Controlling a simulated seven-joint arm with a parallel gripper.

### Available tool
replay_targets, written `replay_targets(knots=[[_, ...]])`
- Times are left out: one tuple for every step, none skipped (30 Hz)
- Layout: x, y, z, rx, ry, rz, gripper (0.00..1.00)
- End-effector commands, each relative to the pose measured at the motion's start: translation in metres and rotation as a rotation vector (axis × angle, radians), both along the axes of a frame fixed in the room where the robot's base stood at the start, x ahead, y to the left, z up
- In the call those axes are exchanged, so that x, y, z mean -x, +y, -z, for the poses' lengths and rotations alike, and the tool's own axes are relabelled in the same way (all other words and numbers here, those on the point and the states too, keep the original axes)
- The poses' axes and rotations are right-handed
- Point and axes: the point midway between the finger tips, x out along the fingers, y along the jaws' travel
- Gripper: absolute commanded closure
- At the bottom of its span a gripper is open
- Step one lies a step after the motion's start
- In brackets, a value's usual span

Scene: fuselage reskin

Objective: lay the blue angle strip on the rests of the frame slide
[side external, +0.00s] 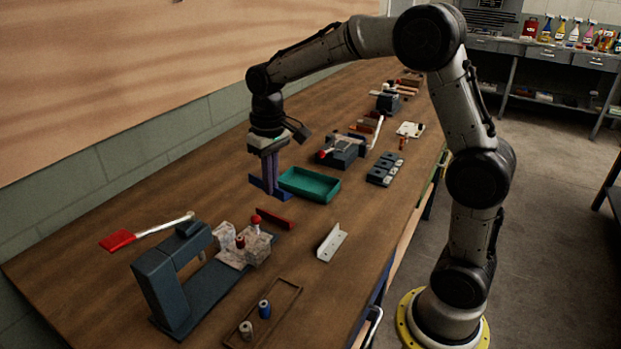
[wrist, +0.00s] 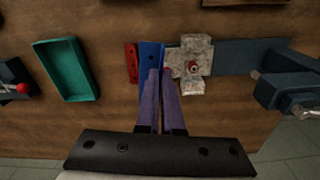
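The blue angle strip (side external: 257,183) is at the tips of my gripper (side external: 270,187), beside the teal tray in the side view. The wrist view shows the blue strip (wrist: 151,53) with its raised edge between the purple fingertips of my gripper (wrist: 161,72). The fingers look shut on it, and it appears to be above the table. The frame slide's mottled grey blocks (side external: 229,244) stand on a blue-grey base (side external: 213,287), nearer the side camera than my gripper. In the wrist view the mottled block (wrist: 194,52) is just right of the strip.
A red strip (side external: 274,219) lies between my gripper and the blocks. A teal tray (side external: 310,185) stands close to my gripper.

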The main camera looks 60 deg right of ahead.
Motion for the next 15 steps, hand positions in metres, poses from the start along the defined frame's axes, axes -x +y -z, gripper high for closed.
replay_targets(knots=[[-0.012,0.018,0.004,0.000,0.003,-0.032,1.00],[-0.017,0.028,0.005,-0.001,0.004,-0.046,1.00],[-0.022,0.039,0.008,-0.001,0.007,-0.068,1.00],[-0.026,0.046,0.009,-0.002,0.009,-0.083,1.00],[-0.028,0.054,0.012,-0.002,0.011,-0.100,1.00],[-0.031,0.062,0.014,-0.001,0.014,-0.119,1.00],[-0.031,0.067,0.016,-0.001,0.018,-0.132,1.00],[-0.032,0.072,0.018,-0.001,0.022,-0.142,1.00],[-0.032,0.077,0.020,0.000,0.026,-0.154,1.00],[-0.032,0.079,0.021,-0.001,0.029,-0.160,1.00],[-0.031,0.081,0.022,-0.001,0.031,-0.165,1.00],[-0.031,0.083,0.023,0.000,0.033,-0.170,1.00],[-0.031,0.085,0.023,-0.001,0.032,-0.172,1.00],[-0.031,0.085,0.023,-0.001,0.032,-0.174,1.00],[-0.031,0.085,0.023,-0.001,0.032,-0.175,1.00]])
